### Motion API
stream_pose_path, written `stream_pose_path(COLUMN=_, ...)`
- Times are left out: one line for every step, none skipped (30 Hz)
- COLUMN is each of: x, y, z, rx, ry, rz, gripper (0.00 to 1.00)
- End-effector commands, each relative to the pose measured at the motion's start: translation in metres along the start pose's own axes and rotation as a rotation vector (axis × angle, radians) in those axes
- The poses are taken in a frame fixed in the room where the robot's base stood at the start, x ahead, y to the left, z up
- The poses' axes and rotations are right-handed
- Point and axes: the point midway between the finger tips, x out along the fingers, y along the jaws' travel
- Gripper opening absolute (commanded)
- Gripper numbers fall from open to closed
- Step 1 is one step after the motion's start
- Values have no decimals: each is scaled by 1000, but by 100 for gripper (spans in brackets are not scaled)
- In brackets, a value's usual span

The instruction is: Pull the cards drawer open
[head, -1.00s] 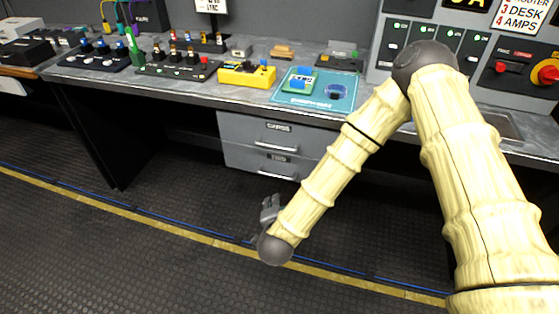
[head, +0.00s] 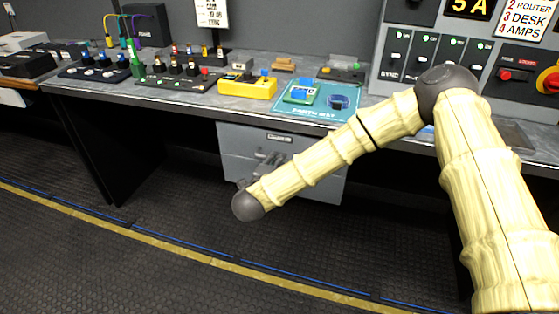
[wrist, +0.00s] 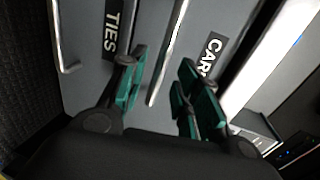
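The cards drawer (head: 240,140) is the upper drawer of a grey unit under the desk and looks closed. In the wrist view its CARDS label (wrist: 211,53) is partly covered by a finger. Its metal bar handle (wrist: 170,50) shows between my two green-padded fingers. My gripper (wrist: 162,65) is open, one finger on each side of the handle in the picture; I cannot tell whether either touches it. In the head view my gripper (head: 268,160) is in front of the drawers, and the handle is mostly hidden there.
The ties drawer (wrist: 90,80) lies directly below, with its own handle (wrist: 58,50). The desk top (head: 215,101) above holds a yellow box (head: 247,87), a teal mat (head: 290,112) and control panels. The floor before the drawers is clear.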

Motion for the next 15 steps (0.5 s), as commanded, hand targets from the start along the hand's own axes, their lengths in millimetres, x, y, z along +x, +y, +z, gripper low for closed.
stream_pose_path(x=8, y=0, z=0, rx=0, ry=1, rz=0, gripper=33)
stream_pose_path(x=11, y=0, z=0, rx=0, ry=1, rz=0, gripper=33)
stream_pose_path(x=16, y=0, z=0, rx=1, ry=1, rz=0, gripper=33)
stream_pose_path(x=19, y=0, z=0, rx=1, ry=1, rz=0, gripper=33)
stream_pose_path(x=22, y=0, z=0, rx=1, ry=0, rz=0, gripper=33)
stream_pose_path(x=25, y=0, z=0, rx=1, ry=-1, rz=0, gripper=33)
stream_pose_path(x=27, y=0, z=0, rx=1, ry=-1, rz=0, gripper=33)
stream_pose_path(x=28, y=0, z=0, rx=0, ry=0, rz=0, gripper=33)
stream_pose_path(x=30, y=0, z=0, rx=0, ry=0, rz=0, gripper=33)
stream_pose_path(x=32, y=0, z=0, rx=0, ry=0, rz=-1, gripper=33)
stream_pose_path(x=32, y=0, z=0, rx=0, ry=0, rz=0, gripper=33)
stream_pose_path(x=33, y=0, z=0, rx=0, ry=-1, rz=0, gripper=33)
stream_pose_path(x=33, y=0, z=0, rx=0, ry=-1, rz=0, gripper=33)
stream_pose_path(x=34, y=0, z=0, rx=0, ry=-1, rz=0, gripper=33)
stream_pose_path(x=34, y=0, z=0, rx=0, ry=-1, rz=0, gripper=33)
